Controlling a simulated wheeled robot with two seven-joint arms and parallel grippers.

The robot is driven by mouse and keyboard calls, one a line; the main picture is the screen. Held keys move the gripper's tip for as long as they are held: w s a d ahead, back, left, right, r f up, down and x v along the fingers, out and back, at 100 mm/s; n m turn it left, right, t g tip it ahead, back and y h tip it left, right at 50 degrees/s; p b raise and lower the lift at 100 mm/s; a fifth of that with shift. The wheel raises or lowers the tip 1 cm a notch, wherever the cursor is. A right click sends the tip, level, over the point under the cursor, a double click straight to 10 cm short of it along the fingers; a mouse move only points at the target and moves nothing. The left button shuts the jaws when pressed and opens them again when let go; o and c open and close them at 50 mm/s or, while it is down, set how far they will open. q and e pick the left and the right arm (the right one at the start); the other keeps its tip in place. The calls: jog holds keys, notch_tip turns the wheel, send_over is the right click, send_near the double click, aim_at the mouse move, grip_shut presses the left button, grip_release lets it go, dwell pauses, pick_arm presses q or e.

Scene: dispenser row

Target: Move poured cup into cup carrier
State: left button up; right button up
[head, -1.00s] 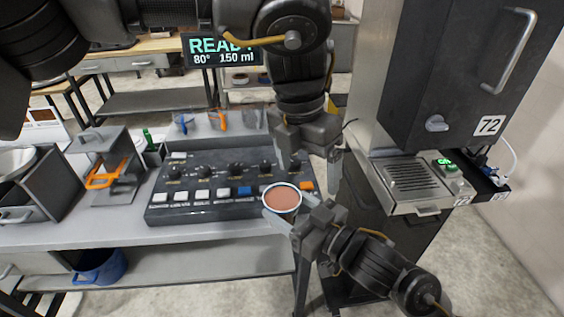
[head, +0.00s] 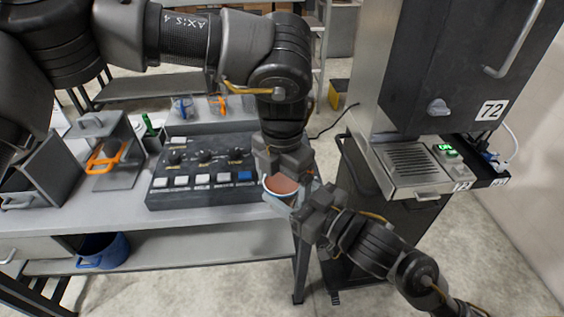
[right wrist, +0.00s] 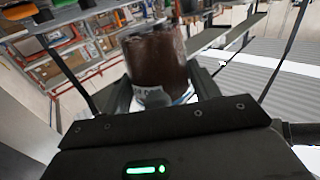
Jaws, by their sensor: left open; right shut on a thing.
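The cup (head: 281,186), filled with a reddish-brown drink, is at the middle of the head view, by the front edge of the bench. My right gripper (head: 290,196) is shut on it from the right. In the right wrist view the dark brown cup (right wrist: 156,62), with a white label, stands between the fingers of the right gripper (right wrist: 163,92). My left gripper (head: 284,170) points down just over the cup and is open; its fingertips are partly hidden, and I cannot tell if they touch it. I cannot tell which thing is the cup carrier.
A button panel (head: 205,188) lies on the bench left of the cup. A grey stand with an orange handle (head: 106,157) is further left. The dispenser (head: 411,164) stands right, with a floor gap between.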

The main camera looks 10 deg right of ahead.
pick_arm(q)
jog(key=shift+f, duration=1.5)
jog(key=c, duration=1.2)
pick_arm(e)
jog(key=o, duration=1.2)
